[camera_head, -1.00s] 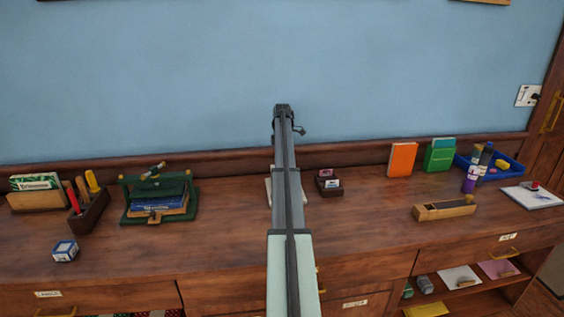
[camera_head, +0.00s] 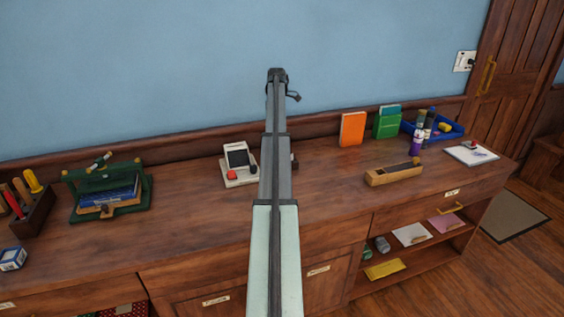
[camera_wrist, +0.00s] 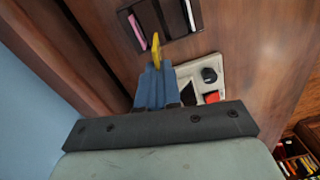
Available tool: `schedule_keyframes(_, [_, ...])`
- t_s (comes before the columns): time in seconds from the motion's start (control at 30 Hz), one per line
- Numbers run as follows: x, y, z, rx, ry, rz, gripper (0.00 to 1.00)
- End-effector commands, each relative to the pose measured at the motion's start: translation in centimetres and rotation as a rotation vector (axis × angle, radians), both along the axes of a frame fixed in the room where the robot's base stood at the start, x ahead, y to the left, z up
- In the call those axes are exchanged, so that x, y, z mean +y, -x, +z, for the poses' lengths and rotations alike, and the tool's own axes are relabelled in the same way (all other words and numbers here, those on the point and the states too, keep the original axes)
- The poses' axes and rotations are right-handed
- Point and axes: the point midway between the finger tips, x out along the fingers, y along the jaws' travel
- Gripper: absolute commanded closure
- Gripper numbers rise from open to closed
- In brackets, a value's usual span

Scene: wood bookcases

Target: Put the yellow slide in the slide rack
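In the wrist view, my gripper (camera_wrist: 154,66) has its blue fingers together on the thin yellow slide (camera_wrist: 156,47), which stands out beyond the fingertips. The dark slide rack (camera_wrist: 178,22) is just past the slide at the top of that view. It holds a pink slide (camera_wrist: 137,32) and a white-edged one (camera_wrist: 191,14). The yellow slide appears close to the rack; I cannot tell whether they touch. In the head view my arm hides the gripper, the slide and most of the rack, leaving a small dark edge (camera_head: 295,161) visible.
A white device with a dark screen and red knob (camera_head: 240,168) stands left of my arm and also shows beside my fingers in the wrist view (camera_wrist: 213,66).

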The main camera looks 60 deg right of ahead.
Motion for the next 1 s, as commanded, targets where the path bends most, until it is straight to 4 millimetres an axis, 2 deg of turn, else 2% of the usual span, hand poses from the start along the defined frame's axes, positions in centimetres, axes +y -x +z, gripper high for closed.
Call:
schedule_keyframes(0.03, [-0.3,1.3,-0.4,0.001,-0.001,-0.008,1.0])
schedule_keyframes(0.13, [-0.5,3.0,-1.1,-0.001,0.002,0.008,1.0])
schedule_keyframes(0.57, [-0.3,2.7,-1.8,-0.013,0.022,0.183,1.0])
schedule_keyframes(0.9, [-0.2,2.7,-6.7,-0.012,0.02,0.186,1.0])
schedule_keyframes(1.0, [-0.3,2.7,-7.5,-0.013,0.021,0.186,1.0])
